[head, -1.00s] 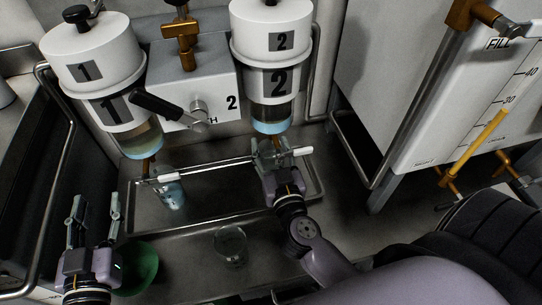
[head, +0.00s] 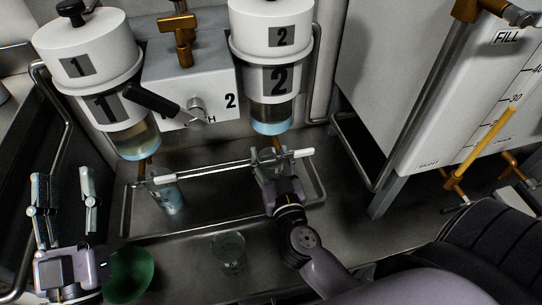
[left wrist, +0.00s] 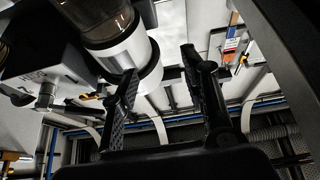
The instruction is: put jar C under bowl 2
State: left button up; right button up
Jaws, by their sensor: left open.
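Bowl 2 (head: 272,80) is a white vessel marked 2 with a clear lower part and a blue rim, above the tray. My right gripper (head: 270,163) is below it, with its fingers around a clear glass jar (head: 265,158). The fingers partly hide this jar, and I cannot tell whether they press on it. Another clear jar (head: 229,252) stands on the front surface. A jar with bluish contents (head: 171,200) stands below bowl 1 (head: 110,105). No jar letter is readable. My left gripper (head: 62,205) is open and empty at the left; it also shows in the left wrist view (left wrist: 160,65).
A metal tray (head: 215,215) with a raised rail lies below the bowls. Levers with white ends (head: 303,153) stick out there. A green bowl (head: 129,275) is beside my left gripper. A white tank with a scale (head: 440,110) stands at the right.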

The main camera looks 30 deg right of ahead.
jog(key=o, duration=0.3)
jog(key=shift+o, duration=0.2)
jog(key=shift+r, duration=0.15)
jog(key=v, duration=1.2)
dwell(0.7)
